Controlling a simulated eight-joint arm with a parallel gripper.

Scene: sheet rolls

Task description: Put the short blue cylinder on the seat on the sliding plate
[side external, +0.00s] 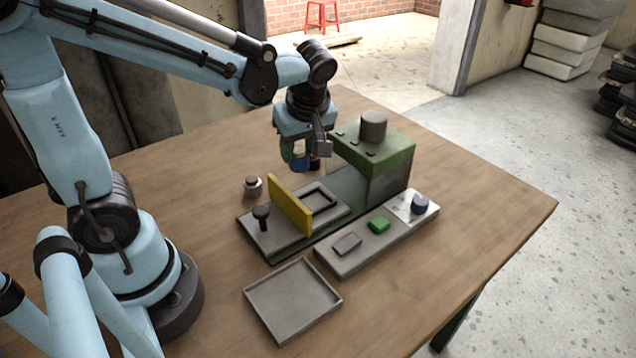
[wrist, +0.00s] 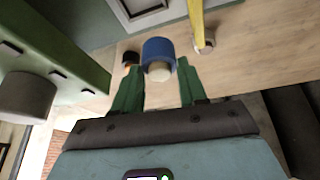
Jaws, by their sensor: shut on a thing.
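My gripper (side external: 298,160) has green fingers and is shut on a blue cylinder (wrist: 158,48) with a pale end. In the side view, the held blue cylinder (side external: 299,164) is partly hidden by a finger. It is held above the table, behind the sliding plate and left of the green block machine. The sliding plate (side external: 285,236) carries a dark knob, an upright yellow plate (side external: 289,204) and a raised rectangular frame seat (side external: 333,194), which looks empty. Part of the frame shows at the top of the wrist view (wrist: 148,14).
The green machine (side external: 392,160) has a grey cylinder on top. An empty tray (side external: 293,300) lies in front. A small grey-and-dark piece (side external: 252,189) stands left.

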